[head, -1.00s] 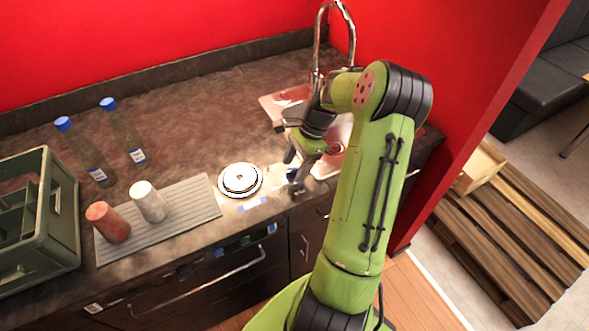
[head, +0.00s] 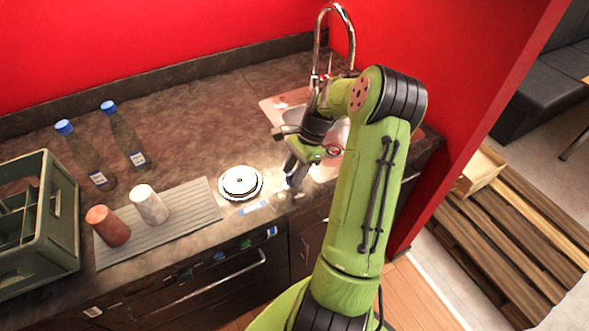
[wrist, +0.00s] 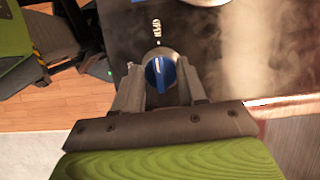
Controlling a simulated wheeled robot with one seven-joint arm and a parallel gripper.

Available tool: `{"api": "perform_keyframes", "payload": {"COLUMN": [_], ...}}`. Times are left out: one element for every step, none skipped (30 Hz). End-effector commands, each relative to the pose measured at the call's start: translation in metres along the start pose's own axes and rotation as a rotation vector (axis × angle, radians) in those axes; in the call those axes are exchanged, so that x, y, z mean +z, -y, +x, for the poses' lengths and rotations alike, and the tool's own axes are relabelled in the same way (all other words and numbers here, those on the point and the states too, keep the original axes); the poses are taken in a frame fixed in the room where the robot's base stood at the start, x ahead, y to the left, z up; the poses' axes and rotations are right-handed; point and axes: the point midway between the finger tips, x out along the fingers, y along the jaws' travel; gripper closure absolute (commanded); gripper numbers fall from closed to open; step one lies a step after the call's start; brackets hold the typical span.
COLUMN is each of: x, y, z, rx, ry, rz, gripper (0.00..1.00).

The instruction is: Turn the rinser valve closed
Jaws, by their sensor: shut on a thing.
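The rinser valve has a blue knob (wrist: 160,74) on a silver round base, seen in the wrist view. My gripper (wrist: 158,82) has one finger on each side of the knob and is shut on it. In the head view my gripper (head: 291,186) is low at the counter's front edge, right of the rinser, and it hides the knob. The rinser (head: 240,182) is a round white and metal disc on the counter. Its pale rim (wrist: 205,2) shows at the top of the wrist view.
A grey ribbed mat (head: 185,222) holds a red cup (head: 107,226) and a white cup (head: 149,204). Two blue-capped bottles (head: 128,138) and a green crate (head: 62,215) are at the left. A sink (head: 268,108) with a tall faucet (head: 318,45) is behind my arm.

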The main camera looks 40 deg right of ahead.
Motion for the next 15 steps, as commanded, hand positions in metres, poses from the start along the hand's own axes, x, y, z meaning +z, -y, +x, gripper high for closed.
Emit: {"api": "perform_keyframes", "payload": {"x": [0.0011, 0.0012, 0.0012, 0.0015, 0.0016, 0.0015, 0.0018, 0.0018, 0.0018, 0.0019, 0.002, 0.0019, 0.0019, 0.002, 0.0022], "y": [0.0004, 0.0004, 0.0006, 0.0009, 0.0012, 0.0013, 0.0013, 0.0014, 0.0019, 0.0021, 0.0021, 0.0023, 0.0027, 0.0027, 0.0029], "z": [-0.0014, -0.0015, -0.0018, -0.002, -0.0022, -0.0024, -0.0023, -0.0023, -0.0026, -0.0027, -0.0027, -0.0024, -0.0024, -0.0023, -0.0022], "rx": [0.008, 0.014, 0.022, 0.028, 0.035, 0.047, 0.056, 0.066, 0.078, 0.089, 0.1, 0.115, 0.125, 0.136, 0.151], "ry": [0.0, 0.0, 0.0, 0.0, -0.001, 0.0, 0.0, 0.0, -0.001, -0.001, -0.001, -0.001, -0.001, -0.001, -0.001], "rz": [-0.018, -0.03, -0.05, -0.066, -0.085, -0.111, -0.132, -0.154, -0.186, -0.211, -0.236, -0.271, -0.297, -0.324, -0.36], "gripper": [0.89, 0.89, 0.89, 0.89, 0.89, 0.89, 0.89, 0.89, 0.89, 0.89, 0.89, 0.89, 0.89, 0.89, 0.89]}}
